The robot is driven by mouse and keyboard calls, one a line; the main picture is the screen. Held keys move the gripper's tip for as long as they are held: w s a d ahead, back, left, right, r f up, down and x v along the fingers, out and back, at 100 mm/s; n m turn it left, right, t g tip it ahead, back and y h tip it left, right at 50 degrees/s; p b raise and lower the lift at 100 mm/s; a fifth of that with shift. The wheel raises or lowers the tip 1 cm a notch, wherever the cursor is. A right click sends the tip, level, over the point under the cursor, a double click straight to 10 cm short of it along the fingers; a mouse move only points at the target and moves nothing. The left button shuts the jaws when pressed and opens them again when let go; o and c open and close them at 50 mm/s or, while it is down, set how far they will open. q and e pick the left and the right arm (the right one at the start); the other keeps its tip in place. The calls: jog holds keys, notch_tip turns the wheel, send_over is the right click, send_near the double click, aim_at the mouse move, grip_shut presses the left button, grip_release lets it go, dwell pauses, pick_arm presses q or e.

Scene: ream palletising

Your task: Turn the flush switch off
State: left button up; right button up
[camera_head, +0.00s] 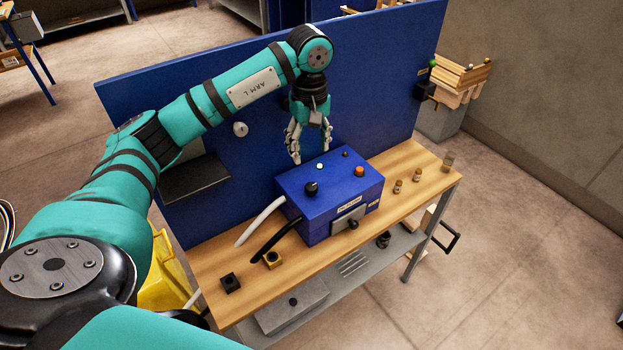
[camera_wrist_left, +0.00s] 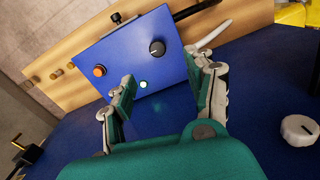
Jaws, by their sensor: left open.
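A blue control box (camera_head: 333,208) stands on the wooden bench. Its top carries a black knob (camera_head: 311,187), an orange button (camera_head: 359,172) and a small pale green lamp (camera_head: 319,166), which looks lit in the left wrist view (camera_wrist_left: 143,84). A black-handled switch on a grey plate (camera_head: 352,223) is on its front. The labels are too small to read, so I cannot tell which control is the flush switch. My left gripper (camera_head: 310,152) is open and empty above the box's back edge, pointing down. My right gripper is out of view.
A blue panel (camera_head: 390,75) rises behind the bench (camera_head: 400,165). It bears a white knob (camera_head: 240,129), a dark shelf (camera_head: 195,178) and a black fitting at right (camera_head: 424,92). Several small pieces stand on the bench's right end. White and black cables leave the box's left side.

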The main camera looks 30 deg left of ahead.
pick_arm(q)
jog(key=p, duration=0.1)
send_over(311, 186)
notch_tip(311, 186, down, 4)
jog(key=shift+f, duration=0.15)
notch_tip(311, 186, down, 5)
jog(key=shift+d+p, duration=0.1)
jog(key=shift+p, duration=0.6)
notch_tip(311, 186, down, 2)
jog(key=shift+f, duration=0.15)
jog(key=shift+f+p, duration=0.35)
jog(key=shift+f, duration=0.2)
grip_shut()
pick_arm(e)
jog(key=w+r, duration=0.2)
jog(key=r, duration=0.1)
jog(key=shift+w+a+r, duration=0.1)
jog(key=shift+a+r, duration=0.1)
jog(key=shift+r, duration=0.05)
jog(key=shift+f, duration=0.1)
